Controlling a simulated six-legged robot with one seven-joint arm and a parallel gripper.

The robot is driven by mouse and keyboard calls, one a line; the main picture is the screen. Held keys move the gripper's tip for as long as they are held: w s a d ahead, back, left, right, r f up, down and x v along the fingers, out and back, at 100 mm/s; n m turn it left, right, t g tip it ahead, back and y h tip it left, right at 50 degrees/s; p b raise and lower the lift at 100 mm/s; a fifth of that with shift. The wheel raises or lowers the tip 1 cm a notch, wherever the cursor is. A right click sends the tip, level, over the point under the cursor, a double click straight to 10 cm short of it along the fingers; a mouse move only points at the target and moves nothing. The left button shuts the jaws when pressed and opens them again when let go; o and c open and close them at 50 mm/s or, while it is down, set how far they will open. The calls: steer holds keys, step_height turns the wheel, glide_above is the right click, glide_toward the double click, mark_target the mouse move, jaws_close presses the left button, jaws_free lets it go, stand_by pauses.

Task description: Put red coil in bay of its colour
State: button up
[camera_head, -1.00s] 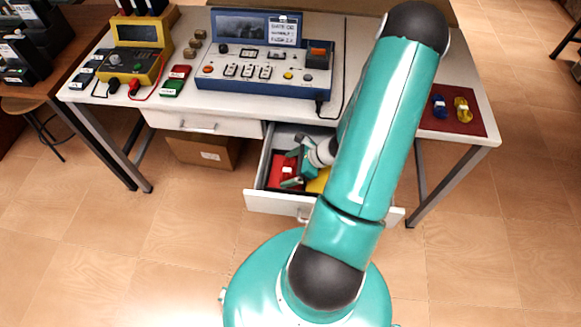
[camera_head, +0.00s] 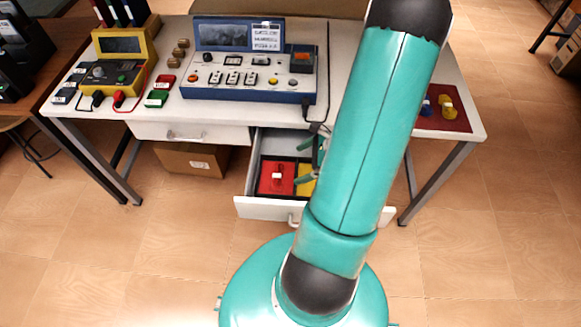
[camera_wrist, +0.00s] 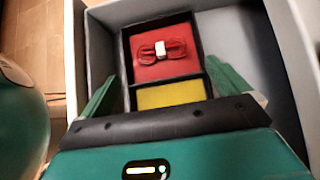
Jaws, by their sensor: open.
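The red coil (camera_wrist: 160,49) lies flat in the red bay (camera_wrist: 145,72) of the open drawer, with a white band around its middle. In the head view the coil (camera_head: 277,176) is a small spot on the red bay (camera_head: 268,188). My gripper (camera_wrist: 172,92) is open and empty, its green fingers apart on either side of the yellow bay (camera_wrist: 171,95). In the head view my gripper (camera_head: 309,162) is over the drawer, partly hidden by my arm. The coil is apart from both fingers.
The drawer (camera_head: 262,208) is pulled out below the white table. A blue console (camera_head: 250,88) and a yellow meter (camera_head: 127,75) stand on top. Blue (camera_head: 427,106) and yellow (camera_head: 448,108) coils sit on a red mat (camera_head: 440,123) at the right.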

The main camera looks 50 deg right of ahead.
steer(key=shift+v, duration=0.95)
steer(key=w+a+r+n+g+h, duration=0.15)
steer(key=w+a+r+n, duration=0.25)
steer(key=a+r+n, duration=0.4)
steer(key=w+a+r+n+g, duration=0.3)
steer(key=a+r+n, duration=0.4)
steer(key=r, duration=0.2)
steer(key=s+a+r+n+t+h, duration=0.1)
steer(key=s+a+r+n+h, duration=0.1)
steer(key=a+r+n, duration=0.4)
steer(key=s+a+r+n+t+h, duration=0.2)
steer(key=s+a+r+n, duration=0.1)
steer(key=a+r+n, duration=0.4)
steer(key=shift+r, duration=0.85)
